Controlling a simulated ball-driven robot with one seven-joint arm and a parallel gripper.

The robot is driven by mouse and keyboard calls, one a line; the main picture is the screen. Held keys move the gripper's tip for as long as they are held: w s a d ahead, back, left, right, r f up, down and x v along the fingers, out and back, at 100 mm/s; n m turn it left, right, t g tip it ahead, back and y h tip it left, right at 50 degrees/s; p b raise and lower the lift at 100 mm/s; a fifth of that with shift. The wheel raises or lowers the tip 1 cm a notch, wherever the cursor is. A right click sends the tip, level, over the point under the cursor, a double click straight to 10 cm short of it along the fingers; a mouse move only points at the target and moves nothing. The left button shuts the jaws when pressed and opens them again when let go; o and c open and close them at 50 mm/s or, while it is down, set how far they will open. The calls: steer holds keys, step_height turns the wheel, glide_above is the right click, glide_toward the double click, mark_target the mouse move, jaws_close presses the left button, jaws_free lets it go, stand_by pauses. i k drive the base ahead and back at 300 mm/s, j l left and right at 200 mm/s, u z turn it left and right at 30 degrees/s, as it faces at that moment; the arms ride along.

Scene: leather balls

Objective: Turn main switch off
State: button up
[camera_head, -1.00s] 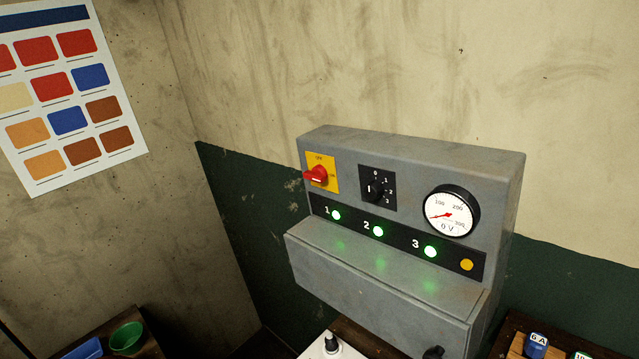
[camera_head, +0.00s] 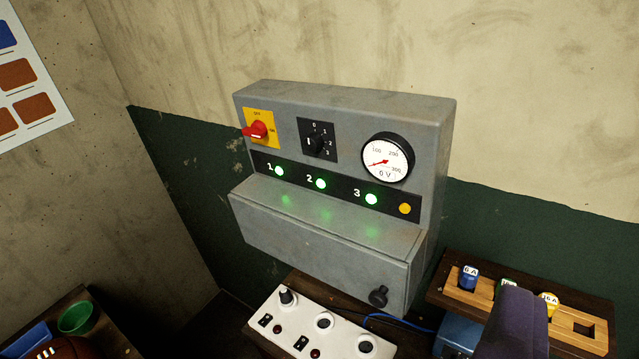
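The main switch (camera_head: 257,131) is a red rotary handle on a yellow plate marked OFF at the top and ON at the right. It sits at the upper left of the grey control box (camera_head: 340,110). The handle lies roughly sideways, toward ON. Beside it are a black selector knob (camera_head: 317,141) with marks 0 to 3 and a round gauge (camera_head: 387,158) reading 0 V. Green lamps 1, 2 and 3 (camera_head: 320,183) are lit. My gripper's fingers are not visible; a dark purple shape at the bottom right may be part of my arm.
A white panel (camera_head: 345,325) with knobs and sockets lies below the box. A wooden rack (camera_head: 480,306) with coloured fuse-like plugs stands at the right. A green bowl (camera_head: 76,317) and a brown ball (camera_head: 62,348) are at the lower left. Space in front of the switch looks clear.

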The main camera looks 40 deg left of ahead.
mark_target(258, 130)
steer(key=i+j+z, duration=0.15)
steer(key=j, duration=0.35)
steer(key=i+j+z, duration=0.2)
steer(key=j, duration=0.35)
steer(key=j+z, duration=0.15)
steer(key=j, duration=0.35)
